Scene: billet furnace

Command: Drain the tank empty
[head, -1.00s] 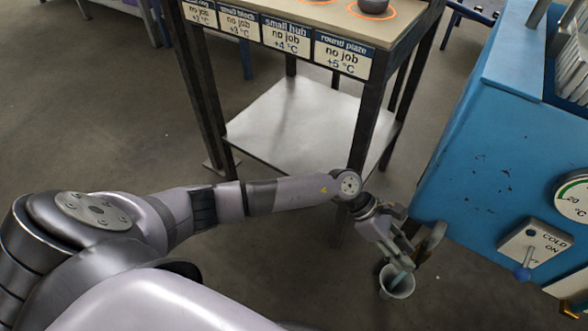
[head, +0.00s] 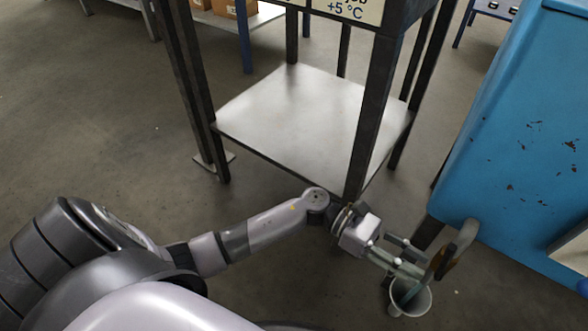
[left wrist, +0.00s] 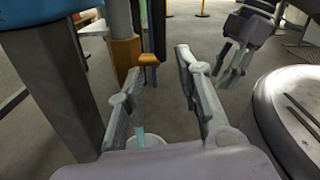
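The blue tank (head: 520,150) stands at the right of the head view. A curved grey drain pipe (head: 466,236) with a brownish part hangs at its lower left corner. A small pale bucket-like drain (head: 424,300) is on the floor below, with something teal inside; it also shows in the left wrist view (left wrist: 158,142). My left gripper (head: 412,257) is open and empty beside the pipe, above the drain. In the left wrist view its fingers (left wrist: 155,75) stand apart, with an orange-yellow fitting (left wrist: 149,60) beyond. My right gripper (left wrist: 231,62) shows small there, seemingly open.
A dark-framed table with a bare metal lower shelf (head: 300,115) stands behind my left arm; its front leg (head: 372,120) is close to the wrist. A grey leg (left wrist: 55,85) stands left of the left gripper. Floor (head: 90,130) at the left is clear.

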